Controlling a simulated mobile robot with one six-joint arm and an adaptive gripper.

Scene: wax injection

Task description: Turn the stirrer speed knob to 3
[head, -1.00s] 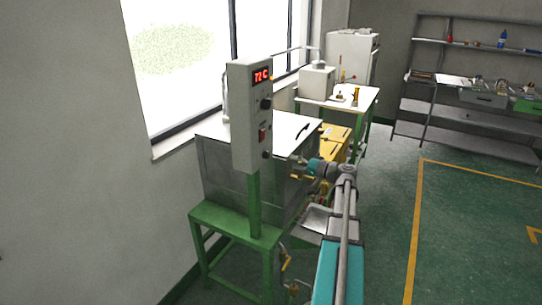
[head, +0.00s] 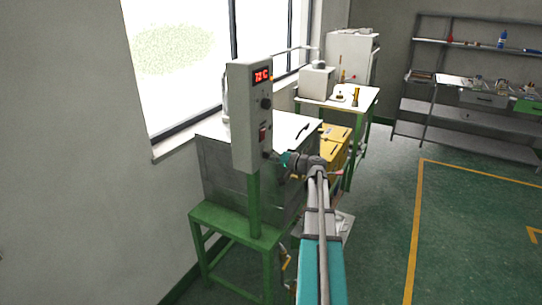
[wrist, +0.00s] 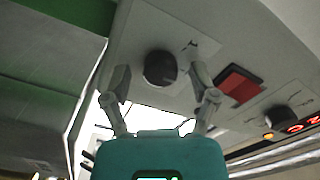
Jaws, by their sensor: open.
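A grey control panel (head: 247,125) stands upright on a green post in the head view. It carries a red display, an upper dark knob (head: 267,103), a red switch (head: 263,134) and a lower dark knob (head: 267,154). My gripper (head: 281,158) is beside the lower knob. In the wrist view, my gripper (wrist: 160,72) is open, and the lower knob (wrist: 160,68) appears between its two fingertips, with a gap on each side. The red switch (wrist: 238,85) and upper knob (wrist: 280,119) are to the right there. Knob labels and scale marks are not readable.
A metal tank (head: 215,168) with a white top stands behind the panel on a green stand (head: 235,225). Yellow boxes (head: 335,142) and a bench with a white top (head: 360,97) are farther back. The floor to the right is open.

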